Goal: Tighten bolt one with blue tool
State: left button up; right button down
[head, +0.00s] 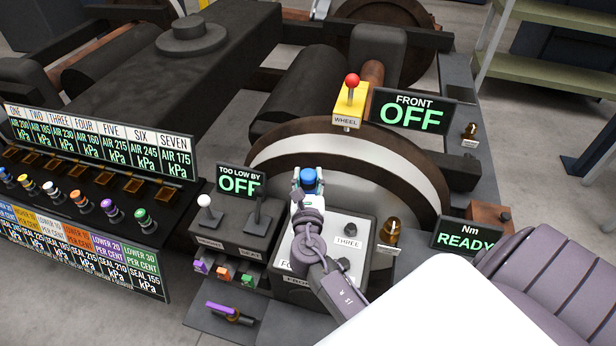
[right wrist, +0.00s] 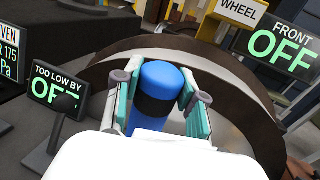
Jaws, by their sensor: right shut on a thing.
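My right gripper (head: 308,180) is shut on the blue tool (head: 309,177), which stands roughly upright over the white-topped bolt panel (head: 365,232). In the right wrist view the blue tool (right wrist: 161,78), with a dark band round it, sits between the teal-padded fingers of my right gripper (right wrist: 160,100). A dark bolt (head: 350,228) shows beside the label THREE. Bolt one cannot be made out; my gripper and arm cover the far left of the panel. I cannot tell whether the tool touches a bolt. The Nm display (head: 466,236) reads READY. My left gripper is not in view.
The wheel (head: 345,150) rises behind the panel, with a red-knobbed yellow WHEEL lever (head: 351,100) above. A FRONT display (head: 412,110) reads OFF; the TOO LOW BY display (head: 240,181) also reads OFF. Left are a white-knobbed lever (head: 206,208) and a purple-handled tool (head: 228,313).

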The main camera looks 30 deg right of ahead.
jog(key=shift+f+b, duration=0.75)
jog(key=shift+f, duration=0.1)
dwell(0.7)
jog(key=shift+r, duration=0.1)
dwell(0.9)
jog(key=shift+r+p, duration=3.5)
jog(key=shift+p, duration=0.15)
